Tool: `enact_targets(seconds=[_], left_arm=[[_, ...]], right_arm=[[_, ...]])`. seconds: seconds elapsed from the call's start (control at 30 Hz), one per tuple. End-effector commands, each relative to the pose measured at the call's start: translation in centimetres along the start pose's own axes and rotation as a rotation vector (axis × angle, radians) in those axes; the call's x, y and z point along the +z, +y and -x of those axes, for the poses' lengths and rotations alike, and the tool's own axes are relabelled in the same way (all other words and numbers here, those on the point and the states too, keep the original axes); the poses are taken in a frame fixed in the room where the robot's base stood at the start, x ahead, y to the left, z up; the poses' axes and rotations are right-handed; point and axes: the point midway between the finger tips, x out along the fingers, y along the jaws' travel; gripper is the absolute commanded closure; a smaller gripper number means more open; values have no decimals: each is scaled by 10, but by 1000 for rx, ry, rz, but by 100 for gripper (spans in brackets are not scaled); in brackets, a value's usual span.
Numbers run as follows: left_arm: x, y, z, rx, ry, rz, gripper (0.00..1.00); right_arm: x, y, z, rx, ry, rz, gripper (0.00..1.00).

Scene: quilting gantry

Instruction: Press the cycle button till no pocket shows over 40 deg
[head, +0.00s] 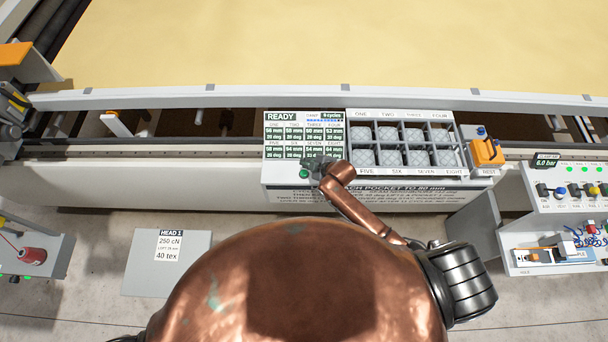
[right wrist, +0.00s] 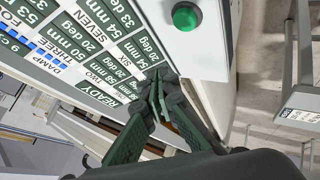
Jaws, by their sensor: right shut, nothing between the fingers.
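The display panel (head: 291,116) reads READY above two rows of pocket readings in mm and deg. Pocket FIVE's figures are partly covered there. The green round button (head: 304,174) is below the display; it also shows in the right wrist view (right wrist: 186,16). My right gripper (head: 318,164) is shut and empty, by the display's lower edge. In the wrist view its fingertips (right wrist: 157,80) are apart from the button. My left gripper is out of view.
A tray of pockets (head: 398,116) with quilted pads stands right of the display. An orange-topped device (head: 486,151) is at its right end. A white control panel (head: 572,193) stands farther right. A grey HEAD 1 plate (head: 140,265) lies left, with bare floor around.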

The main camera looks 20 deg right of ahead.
Motion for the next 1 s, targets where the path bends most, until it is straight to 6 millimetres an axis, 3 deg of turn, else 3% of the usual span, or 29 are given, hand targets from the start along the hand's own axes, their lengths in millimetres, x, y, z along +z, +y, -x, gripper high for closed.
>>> enact_targets(seconds=[0.03, 0.23, 0.5, 1.0], left_arm=[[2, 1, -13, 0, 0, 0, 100], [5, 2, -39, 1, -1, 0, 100], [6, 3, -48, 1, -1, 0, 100], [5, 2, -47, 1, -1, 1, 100]], right_arm=[[7, -8, -10, -1, 0, -1, 100], [21, -22, -29, -2, 0, 0, 100], [30, -30, -41, 0, 0, 0, 100], [30, -30, -41, 0, 0, 0, 100]])
